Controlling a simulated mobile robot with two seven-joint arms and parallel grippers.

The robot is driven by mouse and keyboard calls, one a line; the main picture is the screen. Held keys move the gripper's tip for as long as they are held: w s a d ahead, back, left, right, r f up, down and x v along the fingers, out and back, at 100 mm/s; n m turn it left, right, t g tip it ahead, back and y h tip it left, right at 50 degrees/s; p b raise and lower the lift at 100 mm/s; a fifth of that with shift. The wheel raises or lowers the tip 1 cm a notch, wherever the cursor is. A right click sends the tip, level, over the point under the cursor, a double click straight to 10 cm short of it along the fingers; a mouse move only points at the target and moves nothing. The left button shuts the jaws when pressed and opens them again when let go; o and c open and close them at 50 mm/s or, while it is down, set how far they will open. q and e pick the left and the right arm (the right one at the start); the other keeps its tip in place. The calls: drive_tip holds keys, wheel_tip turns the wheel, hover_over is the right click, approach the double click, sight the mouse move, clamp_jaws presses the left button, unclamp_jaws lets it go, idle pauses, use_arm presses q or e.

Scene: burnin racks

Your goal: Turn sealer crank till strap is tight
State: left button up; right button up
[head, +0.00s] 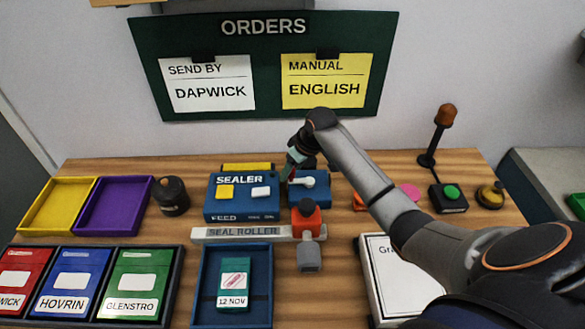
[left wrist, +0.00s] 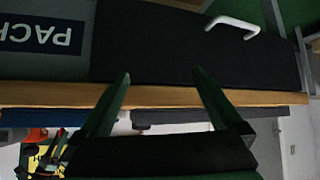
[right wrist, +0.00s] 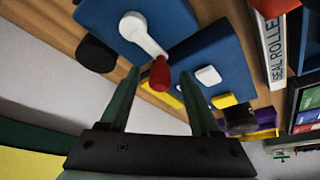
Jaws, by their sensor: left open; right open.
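The sealer (head: 240,208) is a blue box with a yellow and a white button, on the wooden table. At its right is a blue block bearing the white crank (head: 308,182). In the right wrist view the white crank arm (right wrist: 140,32) ends in a red knob (right wrist: 159,75). My right gripper (head: 288,173) is open above the crank side of the sealer; in its wrist view the knob shows between the fingertips, and I cannot tell whether they touch it. My left gripper (left wrist: 163,73) is open and empty, only in its own wrist view. I cannot make out a strap.
A grey seal roller bar (head: 240,233) with an orange part (head: 307,218) lies in front of the sealer. A blue tray (head: 203,290) holds a packet (head: 233,285). A dark jar (head: 171,196) stands left. A lamp post (head: 437,135) and green button (head: 451,192) stand right.

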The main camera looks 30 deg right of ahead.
clamp_jaws()
idle(0.5)
